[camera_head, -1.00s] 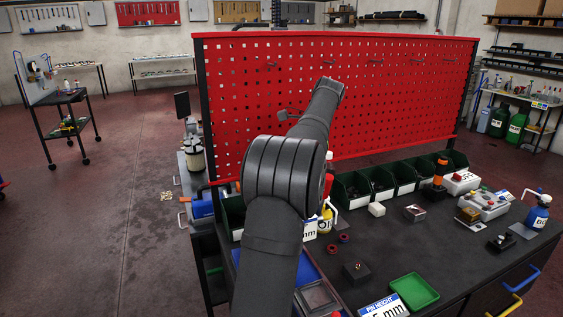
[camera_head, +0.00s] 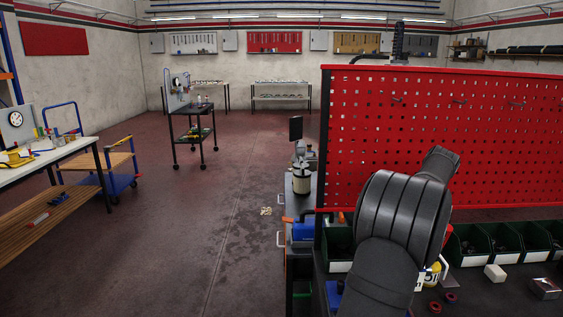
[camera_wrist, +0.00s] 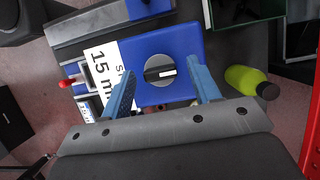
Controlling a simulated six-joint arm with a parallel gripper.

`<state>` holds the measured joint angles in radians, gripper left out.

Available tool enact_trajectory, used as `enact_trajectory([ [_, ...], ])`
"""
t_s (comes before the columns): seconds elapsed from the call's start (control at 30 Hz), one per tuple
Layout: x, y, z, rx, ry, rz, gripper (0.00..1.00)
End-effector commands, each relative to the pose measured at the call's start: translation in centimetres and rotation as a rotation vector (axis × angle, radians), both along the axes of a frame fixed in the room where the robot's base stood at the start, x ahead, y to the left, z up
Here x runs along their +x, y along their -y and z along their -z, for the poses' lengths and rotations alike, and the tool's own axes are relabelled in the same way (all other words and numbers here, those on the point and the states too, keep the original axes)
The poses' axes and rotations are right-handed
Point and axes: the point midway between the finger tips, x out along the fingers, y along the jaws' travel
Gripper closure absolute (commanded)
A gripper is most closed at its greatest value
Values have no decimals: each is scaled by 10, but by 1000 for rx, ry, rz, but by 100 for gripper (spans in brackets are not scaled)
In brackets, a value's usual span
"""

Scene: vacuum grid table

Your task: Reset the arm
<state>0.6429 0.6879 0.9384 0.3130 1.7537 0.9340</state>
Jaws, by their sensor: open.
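My gripper (camera_wrist: 160,66) is open in the wrist view, its two blue fingers spread apart. A blue plate (camera_wrist: 192,46) with a round grey centre lies beyond and between the fingers. I cannot tell how far it is from the fingertips, and nothing is clearly held. In the head view my dark arm rises from the lower right in front of the red pegboard (camera_head: 480,130). My gripper is hidden there.
A white "15 mm" label (camera_wrist: 103,75) and a yellow-green bottle (camera_wrist: 245,80) flank the blue plate. Green bins (camera_head: 470,245) and a white block (camera_head: 495,272) are on the dark bench. A trolley (camera_head: 192,112) and open floor lie left.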

Motion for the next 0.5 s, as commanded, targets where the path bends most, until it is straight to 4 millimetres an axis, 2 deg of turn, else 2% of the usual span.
enact_trajectory([
  [0.27, 0, 4, -10, 0, 1, 31, 44],
  [0.5, 0, 19, -44, -1, 3, 32, 44],
])
